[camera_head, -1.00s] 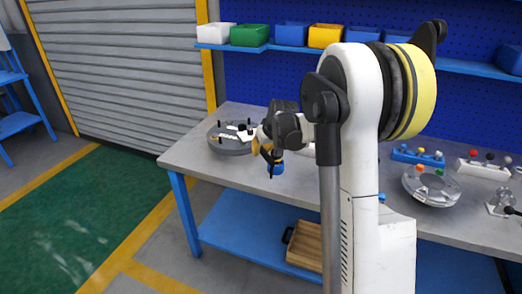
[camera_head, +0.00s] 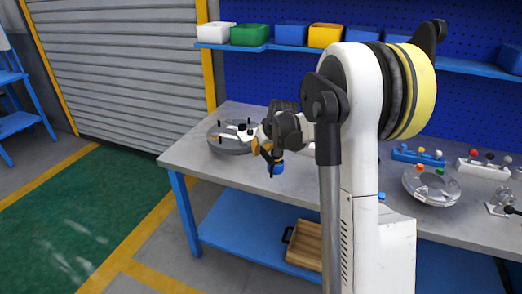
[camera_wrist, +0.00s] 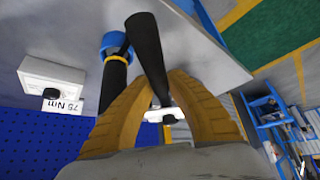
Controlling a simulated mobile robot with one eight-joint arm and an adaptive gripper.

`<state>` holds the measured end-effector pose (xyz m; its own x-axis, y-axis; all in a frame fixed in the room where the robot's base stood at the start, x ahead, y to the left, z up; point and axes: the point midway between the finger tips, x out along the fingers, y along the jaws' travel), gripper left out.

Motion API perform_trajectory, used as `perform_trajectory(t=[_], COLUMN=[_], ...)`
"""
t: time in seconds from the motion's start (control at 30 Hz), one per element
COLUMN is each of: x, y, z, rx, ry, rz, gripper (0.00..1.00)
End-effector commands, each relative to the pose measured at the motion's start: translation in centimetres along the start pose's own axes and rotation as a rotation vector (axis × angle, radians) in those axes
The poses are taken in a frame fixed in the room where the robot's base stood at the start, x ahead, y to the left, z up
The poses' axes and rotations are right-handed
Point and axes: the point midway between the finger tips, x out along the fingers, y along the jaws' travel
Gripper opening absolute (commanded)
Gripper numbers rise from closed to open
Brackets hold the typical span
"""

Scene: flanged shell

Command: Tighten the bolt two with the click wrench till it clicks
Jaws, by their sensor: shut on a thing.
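The grey round flanged shell (camera_head: 228,147) lies at the left of the bench, with several dark upright bolts; which is bolt two I cannot tell. My gripper (camera_head: 266,152) is just right of the shell, above the bench. In the wrist view its tan fingers (camera_wrist: 167,88) are shut on a black bar (camera_wrist: 147,50), which appears to be the click wrench handle. Beside it is a black shaft with a yellow band and blue ring (camera_wrist: 108,43). A blue piece (camera_head: 277,169) shows below my gripper. The wrench's working end and any contact with a bolt are hidden.
A white block with a "75 NM" label (camera_wrist: 62,105) sits left in the wrist view. At the bench's right are a clear round dish (camera_head: 432,190), a blue rack (camera_head: 417,156) and a white rack (camera_head: 483,170). A wooden crate (camera_head: 305,246) is on the lower shelf.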

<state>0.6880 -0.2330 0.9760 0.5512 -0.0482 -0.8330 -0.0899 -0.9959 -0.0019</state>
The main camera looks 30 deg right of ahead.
Motion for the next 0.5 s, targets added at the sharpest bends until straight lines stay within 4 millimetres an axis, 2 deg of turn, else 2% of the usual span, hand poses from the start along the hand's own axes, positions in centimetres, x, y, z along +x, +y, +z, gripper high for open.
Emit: perform_trajectory(t=[0.5], x=[1.05], y=[0.01], z=[0.65], rx=[0.000], ry=[0.001], rz=[0.000], gripper=[0.00])
